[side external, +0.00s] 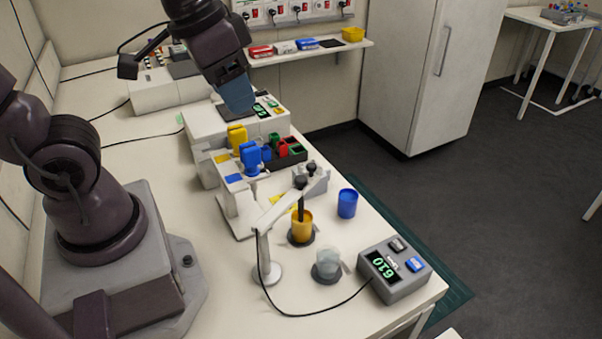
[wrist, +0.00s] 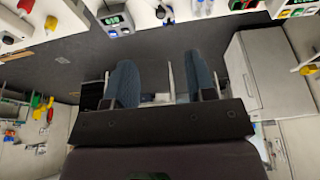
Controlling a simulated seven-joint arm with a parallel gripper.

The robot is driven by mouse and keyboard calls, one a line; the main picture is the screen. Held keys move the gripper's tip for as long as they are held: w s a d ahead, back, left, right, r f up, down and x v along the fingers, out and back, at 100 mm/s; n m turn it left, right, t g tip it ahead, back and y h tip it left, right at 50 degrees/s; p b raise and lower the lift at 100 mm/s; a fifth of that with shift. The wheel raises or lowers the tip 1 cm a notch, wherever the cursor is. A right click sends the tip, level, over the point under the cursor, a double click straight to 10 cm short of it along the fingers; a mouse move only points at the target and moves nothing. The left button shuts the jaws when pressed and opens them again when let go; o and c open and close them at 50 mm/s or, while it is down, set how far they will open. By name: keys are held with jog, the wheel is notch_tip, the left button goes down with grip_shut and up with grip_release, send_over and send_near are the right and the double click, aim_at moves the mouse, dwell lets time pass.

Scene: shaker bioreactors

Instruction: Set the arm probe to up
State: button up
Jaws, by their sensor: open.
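The arm probe is a white jointed arm (side external: 285,210) on a round-footed post. Its dark probe (side external: 301,206) hangs down into a yellow cup (side external: 301,231), so it is lowered; the tip is hidden inside. A cable runs from the stand to a grey meter box (side external: 395,270) with a green display and buttons. The meter also shows at the top of the wrist view (wrist: 116,20). My gripper (side external: 238,100) is high over the bench, behind and left of the probe, apart from everything. In the wrist view its two blue fingers (wrist: 160,85) are spread with nothing between them.
A clear cup (side external: 327,264) and a blue cup (side external: 347,203) stand near the probe. A device with blue and yellow clips (side external: 250,155) and a white instrument (side external: 205,125) stand under my gripper. A wall shelf (side external: 325,47) is behind.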

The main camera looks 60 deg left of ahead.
aim_at(301, 178)
jog(key=w+f+n+g, duration=0.1)
jog(key=w+f+g, duration=0.4)
jog(key=w, duration=0.5)
jog(key=shift+t, duration=0.7)
jog(key=f, duration=1.3)
jog(key=shift+d+f, duration=0.2)
jog(key=shift+d, duration=0.1)
jog(key=shift+w, duration=0.1)
jog(key=shift+c, duration=0.2)
